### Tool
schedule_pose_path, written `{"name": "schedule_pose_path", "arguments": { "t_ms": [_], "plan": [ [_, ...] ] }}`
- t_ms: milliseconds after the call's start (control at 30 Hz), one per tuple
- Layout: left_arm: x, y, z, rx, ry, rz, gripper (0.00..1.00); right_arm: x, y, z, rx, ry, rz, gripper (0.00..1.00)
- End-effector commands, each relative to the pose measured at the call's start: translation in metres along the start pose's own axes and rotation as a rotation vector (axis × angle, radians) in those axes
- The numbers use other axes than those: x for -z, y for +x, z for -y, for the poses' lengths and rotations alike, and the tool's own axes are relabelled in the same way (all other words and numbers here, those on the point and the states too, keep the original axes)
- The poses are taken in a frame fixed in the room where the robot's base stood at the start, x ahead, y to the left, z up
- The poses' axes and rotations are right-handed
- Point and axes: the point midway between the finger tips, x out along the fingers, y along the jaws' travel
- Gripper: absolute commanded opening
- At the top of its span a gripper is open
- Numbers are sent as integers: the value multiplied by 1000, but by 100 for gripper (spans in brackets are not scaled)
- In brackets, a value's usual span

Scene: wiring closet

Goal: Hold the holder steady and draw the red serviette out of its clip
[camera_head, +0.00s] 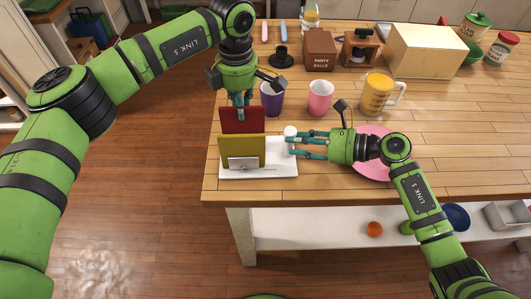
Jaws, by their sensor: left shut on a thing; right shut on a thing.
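The holder (285,171) is a white base with a pale clip at its front, near the table's front left edge. An olive serviette (240,147) stands upright in front. The red serviette (235,126) stands upright behind it, its lower part hidden by the olive one, so I cannot tell if its bottom is still in a clip. My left gripper (240,114) points down and is shut on the red serviette's top edge. My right gripper (292,142) comes from the right and is shut on the holder, by its white round-topped part at the back right.
A purple cup (271,102), a pink cup (319,101) and a yellow measuring jug (376,98) stand behind. A pink plate (371,170) lies under my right arm. Boxes and jars line the back. The table's right front is clear.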

Motion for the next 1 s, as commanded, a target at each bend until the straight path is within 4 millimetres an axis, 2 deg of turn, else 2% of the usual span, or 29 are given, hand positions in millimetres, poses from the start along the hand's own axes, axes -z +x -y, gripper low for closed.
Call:
{"name": "schedule_pose_path", "arguments": {
  "t_ms": [33, 1000],
  "plan": [
    [-1, -3, 1, 1, 1, 1, 0, 6, 1, -1, -2, 11, -12, 0],
    [0, -52, 0, 0, 0, 0, 0, 6, 1, -2, -4, 12, -11, 0]
  ]
}}
